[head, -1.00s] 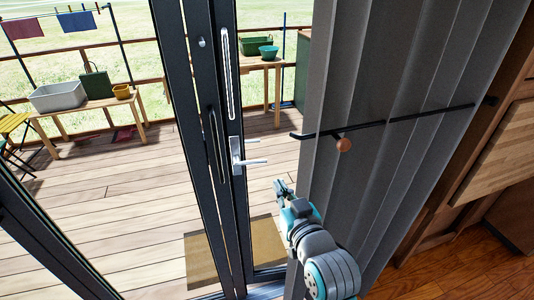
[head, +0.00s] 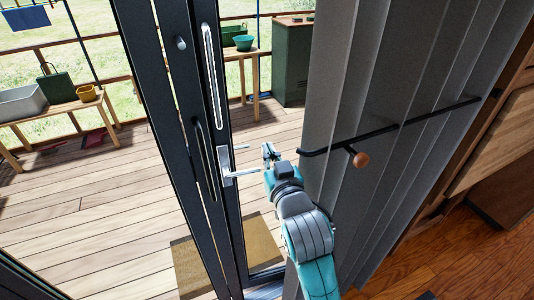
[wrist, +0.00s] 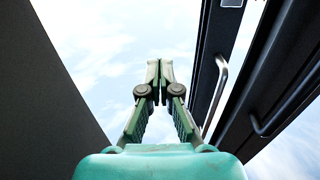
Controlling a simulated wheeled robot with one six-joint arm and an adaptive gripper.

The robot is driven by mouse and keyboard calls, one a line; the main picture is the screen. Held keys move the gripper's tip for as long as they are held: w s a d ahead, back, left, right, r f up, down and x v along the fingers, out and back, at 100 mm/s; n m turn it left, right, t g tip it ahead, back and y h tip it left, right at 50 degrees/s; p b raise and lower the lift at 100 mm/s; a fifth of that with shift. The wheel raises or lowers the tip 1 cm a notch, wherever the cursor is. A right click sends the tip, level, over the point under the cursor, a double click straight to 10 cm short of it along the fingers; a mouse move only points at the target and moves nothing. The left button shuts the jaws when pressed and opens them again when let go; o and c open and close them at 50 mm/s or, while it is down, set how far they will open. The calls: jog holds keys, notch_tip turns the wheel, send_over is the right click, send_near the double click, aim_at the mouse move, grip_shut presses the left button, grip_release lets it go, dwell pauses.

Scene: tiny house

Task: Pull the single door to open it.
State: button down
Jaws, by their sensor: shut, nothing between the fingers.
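The single door is a dark-framed glass door (head: 232,225), its pane partly hidden on the right by a grey curtain. I cannot tell for certain whether it stands ajar. Its silver lever handle (head: 226,172) sits on the dark stile, pointing right. My gripper (head: 267,148) is just right of the lever's free end, with its fingertips shut and empty. I see no clear contact with the lever. In the wrist view my gripper (wrist: 154,72) points up with its tips together, and a silver bent handle (wrist: 216,95) stands to its right, apart from it.
A black pull handle (head: 203,150) is on the stile left of the lever. A doormat (head: 200,265) lies on the deck outside.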

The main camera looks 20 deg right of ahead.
aim_at(256, 122)
jog(key=w, duration=0.3)
jog(key=w+d, duration=0.1)
jog(key=w, duration=0.6)
jog(key=shift+w+d, duration=0.1)
jog(key=shift+d, duration=0.15)
jog(key=shift+w, duration=0.1)
